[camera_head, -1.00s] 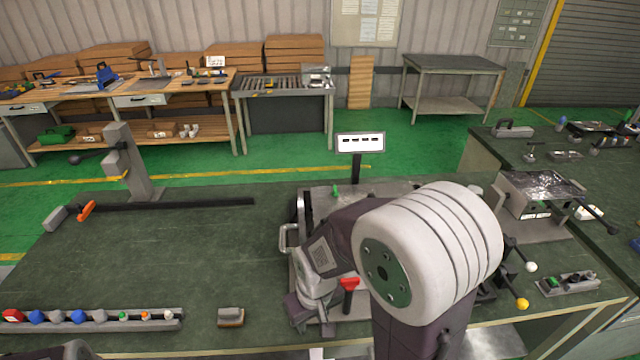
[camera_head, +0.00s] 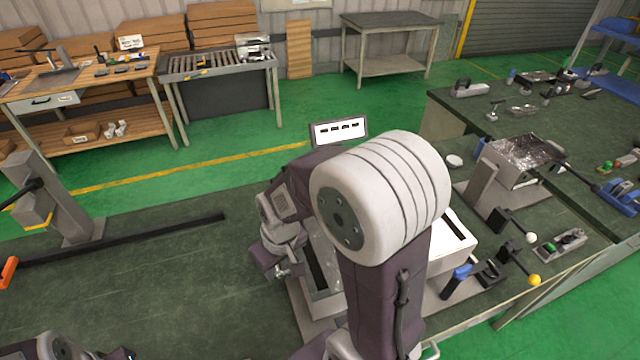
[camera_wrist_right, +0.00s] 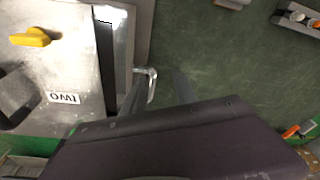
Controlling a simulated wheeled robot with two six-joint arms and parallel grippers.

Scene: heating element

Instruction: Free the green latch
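No green latch can be made out; my right arm covers much of the bench device in the head view. The device's metal side (camera_head: 322,278) shows beside that arm. My right gripper (camera_head: 280,268) is beside the device's left side. The wrist view shows its fingers (camera_wrist_right: 157,95) apart, with a pale metal handle (camera_wrist_right: 151,84) at or between them; contact cannot be told. Part of my left arm (camera_head: 70,347) shows at the bottom left.
A sign with dark marks (camera_head: 339,131) stands behind the device. A blue handle (camera_head: 461,279) and a lever with a yellow knob (camera_head: 534,280) are to the right. A black bar (camera_head: 120,240) lies on the left bench, which is otherwise mostly clear.

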